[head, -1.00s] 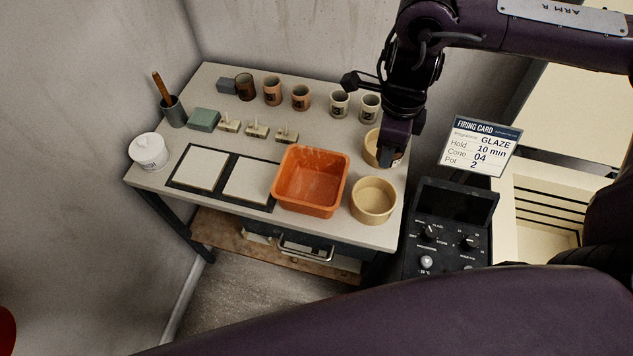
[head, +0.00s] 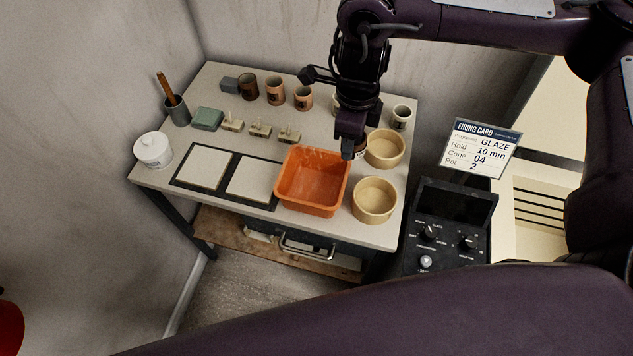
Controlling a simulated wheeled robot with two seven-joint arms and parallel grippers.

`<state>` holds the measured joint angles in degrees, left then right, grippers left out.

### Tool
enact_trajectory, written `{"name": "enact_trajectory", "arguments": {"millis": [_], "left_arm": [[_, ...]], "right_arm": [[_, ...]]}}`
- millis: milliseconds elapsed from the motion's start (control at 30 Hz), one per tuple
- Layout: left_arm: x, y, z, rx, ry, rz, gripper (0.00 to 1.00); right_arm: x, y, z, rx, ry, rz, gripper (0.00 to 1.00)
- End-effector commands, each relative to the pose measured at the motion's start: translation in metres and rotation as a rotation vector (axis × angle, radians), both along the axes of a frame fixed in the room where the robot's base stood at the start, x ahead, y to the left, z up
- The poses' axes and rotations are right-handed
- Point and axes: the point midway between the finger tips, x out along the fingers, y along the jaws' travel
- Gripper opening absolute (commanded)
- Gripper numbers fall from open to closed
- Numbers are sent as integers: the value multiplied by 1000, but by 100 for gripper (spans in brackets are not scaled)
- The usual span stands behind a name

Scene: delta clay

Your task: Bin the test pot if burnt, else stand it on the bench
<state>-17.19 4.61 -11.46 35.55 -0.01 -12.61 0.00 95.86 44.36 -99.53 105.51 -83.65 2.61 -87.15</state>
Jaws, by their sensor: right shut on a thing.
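My right gripper (head: 353,150) is over the bench (head: 225,135), between the orange tub (head: 313,211) and the rear tan bowl. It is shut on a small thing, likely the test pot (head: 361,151). Only a pale sliver with a dark mark shows; the fingers and arm hide the rest, so I cannot tell whether it is burnt. Another pale pot is mostly behind my arm. My left gripper is out of view.
Tan bowls (head: 384,149) (head: 374,201) stand right of the orange tub. Framed white tiles (head: 207,171) (head: 254,180), a lidded white jar (head: 153,150) and a brush cup (head: 178,111) are left. A firing card (head: 482,148) reads GLAZE, pot 2. A red object (head: 9,328) shows lower left.

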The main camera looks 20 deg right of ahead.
Motion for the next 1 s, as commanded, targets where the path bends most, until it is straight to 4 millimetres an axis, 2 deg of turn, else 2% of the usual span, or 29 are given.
{"name": "enact_trajectory", "arguments": {"millis": [133, 500, 700, 1000], "left_arm": [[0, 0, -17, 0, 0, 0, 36], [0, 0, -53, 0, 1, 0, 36], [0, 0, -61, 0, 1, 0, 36], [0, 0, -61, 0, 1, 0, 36]], "right_arm": [[13, 24, -22, 0, 1, 2, 19], [36, 61, -71, 1, 1, 1, 19], [42, 69, -81, 0, 0, -1, 19], [42, 71, -81, -1, -1, -1, 19]]}}
